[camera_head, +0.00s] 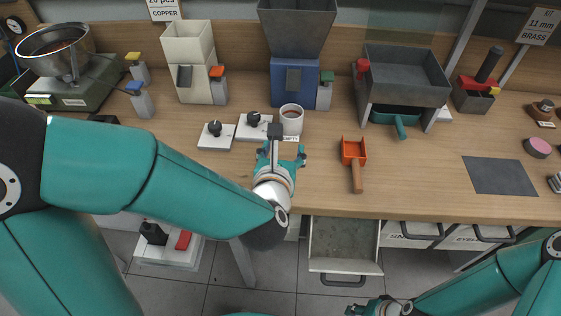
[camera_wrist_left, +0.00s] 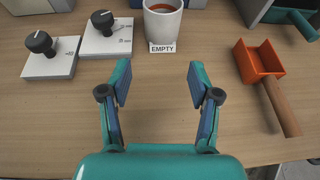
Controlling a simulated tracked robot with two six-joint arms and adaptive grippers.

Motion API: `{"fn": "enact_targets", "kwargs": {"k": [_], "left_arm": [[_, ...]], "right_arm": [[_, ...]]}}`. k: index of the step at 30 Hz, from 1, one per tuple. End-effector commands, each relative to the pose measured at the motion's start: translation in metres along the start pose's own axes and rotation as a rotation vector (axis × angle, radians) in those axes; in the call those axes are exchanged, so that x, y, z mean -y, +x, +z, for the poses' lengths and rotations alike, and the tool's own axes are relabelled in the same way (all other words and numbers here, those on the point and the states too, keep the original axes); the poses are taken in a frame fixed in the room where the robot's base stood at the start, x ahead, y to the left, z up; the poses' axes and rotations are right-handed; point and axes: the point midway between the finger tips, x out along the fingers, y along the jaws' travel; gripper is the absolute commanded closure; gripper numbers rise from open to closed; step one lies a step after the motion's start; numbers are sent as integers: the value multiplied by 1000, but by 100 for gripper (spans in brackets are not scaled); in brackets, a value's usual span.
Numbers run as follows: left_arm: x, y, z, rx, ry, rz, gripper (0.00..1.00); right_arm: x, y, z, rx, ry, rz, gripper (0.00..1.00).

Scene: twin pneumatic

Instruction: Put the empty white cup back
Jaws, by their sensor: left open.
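The white cup (camera_head: 291,119) stands upright on the wooden bench in front of the blue-based hopper. In the left wrist view the cup (camera_wrist_left: 162,30) shows at the top, with something orange-brown visible inside. A label reading EMPTY (camera_wrist_left: 175,47) is at the cup's near foot. My left gripper (camera_head: 282,159) is open and empty, just on the near side of the cup. Its spread fingers (camera_wrist_left: 159,85) point toward the cup, not touching it. My right gripper (camera_head: 372,306) is low at the bottom edge of the head view; its fingers are too small to read.
Two white plates with black knobs (camera_head: 215,135) (camera_head: 253,125) sit left of the cup. An orange scoop (camera_head: 354,152) with a wooden handle lies to the right. A grey hopper (camera_head: 405,75) with a teal scoop stands behind. An open drawer (camera_head: 343,250) juts below the bench edge.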

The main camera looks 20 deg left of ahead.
Motion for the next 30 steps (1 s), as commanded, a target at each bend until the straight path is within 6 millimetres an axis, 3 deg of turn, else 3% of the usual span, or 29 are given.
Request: {"fn": "enact_targets", "kwargs": {"k": [1, 9, 26, 30], "left_arm": [[0, -1, -6, 6, -4, -2, 38], [1, -17, -5, -4, -4, -10, 38], [1, -19, -3, -8, -3, -11, 38], [1, -22, 4, -8, -4, -10, 38]], "right_arm": [[-6, 16, 0, 0, 0, 0, 63], [-12, 32, 0, 0, 0, 0, 63], [-12, 32, 0, 0, 0, 0, 63], [-9, 25, 0, 0, 0, 0, 63]]}}
